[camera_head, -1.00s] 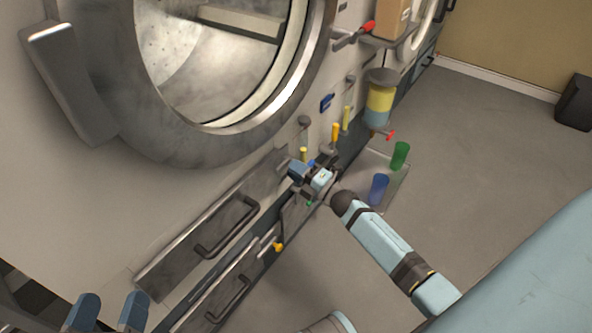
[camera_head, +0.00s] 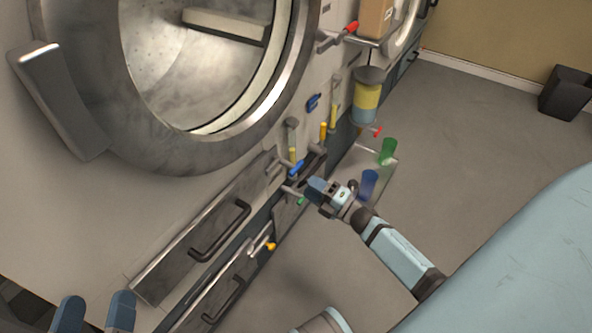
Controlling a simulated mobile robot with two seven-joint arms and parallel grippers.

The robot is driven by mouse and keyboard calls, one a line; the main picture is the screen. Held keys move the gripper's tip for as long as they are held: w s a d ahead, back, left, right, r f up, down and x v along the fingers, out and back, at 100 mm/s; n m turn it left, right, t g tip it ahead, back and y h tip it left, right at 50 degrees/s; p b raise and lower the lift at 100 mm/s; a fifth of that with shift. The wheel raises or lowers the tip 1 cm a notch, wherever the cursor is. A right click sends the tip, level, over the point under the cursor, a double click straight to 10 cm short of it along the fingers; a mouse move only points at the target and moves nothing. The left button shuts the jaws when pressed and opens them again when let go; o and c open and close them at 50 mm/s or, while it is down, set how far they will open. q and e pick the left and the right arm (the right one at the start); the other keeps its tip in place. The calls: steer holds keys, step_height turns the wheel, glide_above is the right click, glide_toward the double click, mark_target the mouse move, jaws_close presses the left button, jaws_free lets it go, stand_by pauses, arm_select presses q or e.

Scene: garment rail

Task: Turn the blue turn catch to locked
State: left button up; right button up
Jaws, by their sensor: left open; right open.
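Two blue parts show on the machine's front panel. A small blue catch (camera_head: 312,102) is mounted higher, right of the round door. A blue-handled lever (camera_head: 296,168) sits lower, above the drawers; I cannot tell which is the turn catch, nor read any locked marking. My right gripper (camera_head: 313,188) is open, just to the lower right of the lower blue handle. It looks apart from the handle, and its fingers partly overlap each other in this view. My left gripper (camera_head: 95,312) is open and empty at the bottom left, far from both blue parts.
Yellow handles (camera_head: 323,131) and a red-handled lever (camera_head: 345,31) are on the panel. Green (camera_head: 388,151) and blue (camera_head: 368,185) cups stand on a clear tray. Drawers with dark handles (camera_head: 220,230) lie below.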

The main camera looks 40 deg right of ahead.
arm_select(q)
steer(key=shift+s+r+p, duration=0.1)
steer(key=shift+r+p, duration=0.2)
steer(key=shift+r, duration=0.25)
arm_select(e)
steer(key=v, duration=0.4)
steer(key=shift+s+d, duration=0.15)
steer(key=shift+s, duration=0.2)
arm_select(q)
steer(key=shift+f, duration=0.1)
